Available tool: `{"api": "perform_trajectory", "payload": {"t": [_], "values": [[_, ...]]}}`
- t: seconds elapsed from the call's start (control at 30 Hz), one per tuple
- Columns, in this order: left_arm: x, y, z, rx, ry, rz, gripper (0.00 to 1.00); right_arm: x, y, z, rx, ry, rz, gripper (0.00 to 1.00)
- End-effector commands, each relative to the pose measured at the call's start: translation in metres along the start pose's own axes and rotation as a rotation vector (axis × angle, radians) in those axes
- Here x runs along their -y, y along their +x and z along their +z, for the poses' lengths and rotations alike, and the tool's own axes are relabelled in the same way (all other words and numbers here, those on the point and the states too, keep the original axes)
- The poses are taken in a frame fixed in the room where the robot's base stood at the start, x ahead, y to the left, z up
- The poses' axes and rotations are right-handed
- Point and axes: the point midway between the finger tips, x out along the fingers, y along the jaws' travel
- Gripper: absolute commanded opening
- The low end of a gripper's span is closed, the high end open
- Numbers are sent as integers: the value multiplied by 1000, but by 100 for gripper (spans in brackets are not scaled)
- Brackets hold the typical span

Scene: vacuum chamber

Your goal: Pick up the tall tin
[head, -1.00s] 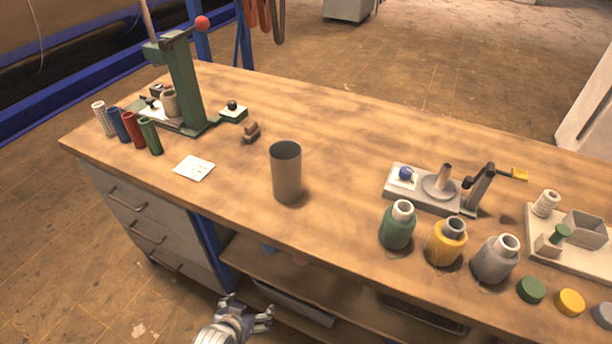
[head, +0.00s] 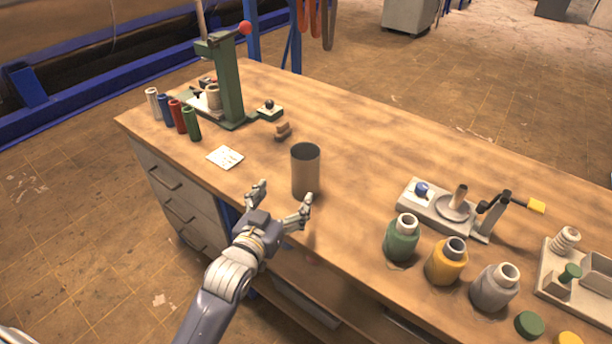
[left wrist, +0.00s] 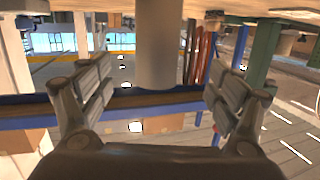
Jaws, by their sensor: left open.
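The tall tin (head: 305,175) is a plain grey-brown open-topped cylinder. It stands upright near the front edge of the wooden workbench in the head view. My left gripper (head: 282,204) is open and empty at the bench's front edge, just in front of the tin, with its fingers pointing toward it. In the left wrist view the tin (left wrist: 158,45) hangs in from the top, between the two spread fingers (left wrist: 158,98) and beyond them; no finger touches it. My right gripper is not in view.
Green (head: 401,240), yellow (head: 447,261) and grey (head: 494,288) bottles stand right of the tin. A white card (head: 225,157) and a small brown block (head: 283,131) lie to its left. A green press (head: 230,85) stands at the back left. The bench behind the tin is clear.

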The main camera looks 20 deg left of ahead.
Motion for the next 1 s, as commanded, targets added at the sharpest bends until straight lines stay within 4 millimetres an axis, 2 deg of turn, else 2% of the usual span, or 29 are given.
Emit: {"api": "perform_trajectory", "payload": {"t": [0.1,0.23,0.53,0.87,1.0], "values": [[1,8,-22,-88,-5,3,84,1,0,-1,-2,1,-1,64],[1,15,-34,-134,-7,6,84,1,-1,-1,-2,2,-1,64],[1,55,-40,-136,-8,6,84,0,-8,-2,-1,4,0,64],[1,75,-42,-134,-8,6,84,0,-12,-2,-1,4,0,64],[0,92,-42,-134,-8,6,84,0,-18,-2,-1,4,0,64]]}}
